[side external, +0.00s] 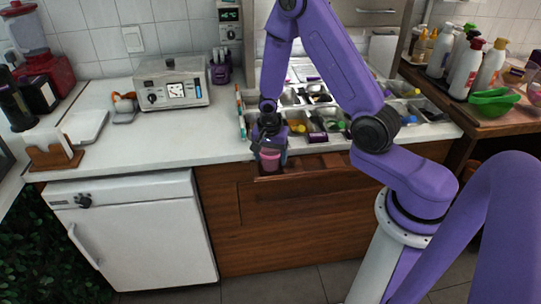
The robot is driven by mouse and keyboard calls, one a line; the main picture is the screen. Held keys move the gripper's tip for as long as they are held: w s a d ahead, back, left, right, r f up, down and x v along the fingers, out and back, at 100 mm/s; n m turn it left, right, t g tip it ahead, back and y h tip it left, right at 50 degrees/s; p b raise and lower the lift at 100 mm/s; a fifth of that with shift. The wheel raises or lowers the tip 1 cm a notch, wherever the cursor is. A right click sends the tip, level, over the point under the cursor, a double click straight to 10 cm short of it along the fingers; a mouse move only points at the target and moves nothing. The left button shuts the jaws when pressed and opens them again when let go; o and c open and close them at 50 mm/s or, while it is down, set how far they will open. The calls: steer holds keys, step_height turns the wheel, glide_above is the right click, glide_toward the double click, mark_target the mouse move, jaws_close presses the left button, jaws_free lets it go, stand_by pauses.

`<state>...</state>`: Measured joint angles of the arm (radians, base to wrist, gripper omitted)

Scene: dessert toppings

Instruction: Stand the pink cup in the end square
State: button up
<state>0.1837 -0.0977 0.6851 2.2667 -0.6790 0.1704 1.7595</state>
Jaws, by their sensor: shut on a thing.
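The pink cup (270,161) is at the front edge of the white counter, in front of the topping trays. My gripper (269,150) is above it, pointing down, and is shut on the cup. The cup looks upright. It is over or just above a narrow wooden ledge (330,164) on the counter front; I cannot tell whether it touches the ledge. Any square marked on the ledge is too small or hidden to make out.
Metal topping trays (292,97) with several items stand just behind my gripper. The counter's left middle (180,130) is clear.

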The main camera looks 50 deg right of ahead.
steer(key=shift+f, duration=0.55)
stand_by(0.8)
steer(key=o, duration=1)
steer(key=shift+s, duration=0.1)
steer(key=shift+r, duration=4)
